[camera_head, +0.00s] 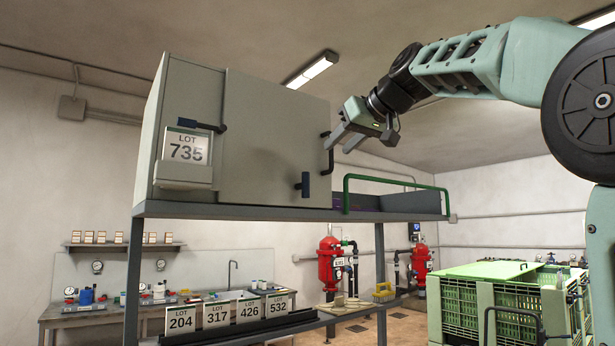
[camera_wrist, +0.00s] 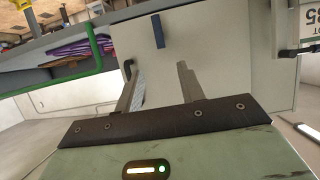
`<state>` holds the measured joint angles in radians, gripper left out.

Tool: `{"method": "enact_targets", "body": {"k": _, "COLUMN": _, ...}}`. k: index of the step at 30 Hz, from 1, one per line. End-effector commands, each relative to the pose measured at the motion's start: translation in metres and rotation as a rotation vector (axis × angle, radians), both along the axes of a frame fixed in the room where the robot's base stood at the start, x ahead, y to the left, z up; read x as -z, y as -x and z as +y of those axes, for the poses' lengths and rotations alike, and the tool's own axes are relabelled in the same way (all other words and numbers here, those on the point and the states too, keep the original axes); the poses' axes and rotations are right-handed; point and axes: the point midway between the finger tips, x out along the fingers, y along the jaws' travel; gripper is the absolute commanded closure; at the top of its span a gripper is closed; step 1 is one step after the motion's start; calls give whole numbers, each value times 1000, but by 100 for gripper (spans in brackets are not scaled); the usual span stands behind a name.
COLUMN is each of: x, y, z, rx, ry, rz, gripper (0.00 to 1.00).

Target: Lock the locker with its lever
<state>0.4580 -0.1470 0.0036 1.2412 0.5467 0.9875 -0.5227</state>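The locker (camera_head: 265,145) is a grey cabinet on a raised shelf, with its door looking closed. A short blue lever (camera_head: 305,184) stands roughly upright low on the door's right part; it also shows in the wrist view (camera_wrist: 157,30). A dark lever (camera_head: 210,127) lies nearly level at the left, above the LOT 735 plate (camera_head: 186,147). A black bar handle (camera_head: 326,152) is at the door's right edge. My gripper (camera_head: 337,142) is open, its fingers close to this handle. In the wrist view the handle (camera_wrist: 128,68) is near the left finger; nothing is visibly held.
A green rail (camera_head: 347,186) stands on the shelf (camera_head: 290,212) right of the locker. Purple items (camera_wrist: 83,50) lie behind it. A green crate (camera_head: 510,300) stands lower right. A workbench (camera_head: 60,315) and red tanks (camera_head: 328,262) are farther back. Air right of the locker is mostly clear.

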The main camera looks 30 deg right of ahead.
Motion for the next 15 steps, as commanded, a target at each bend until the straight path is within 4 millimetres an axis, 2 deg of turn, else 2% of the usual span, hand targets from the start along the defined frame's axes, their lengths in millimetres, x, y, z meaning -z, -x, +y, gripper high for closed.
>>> {"method": "enact_targets", "body": {"k": 15, "x": 38, "y": -100, "z": 4, "rx": -1, "ry": -2, "rz": 5, "gripper": 61}}
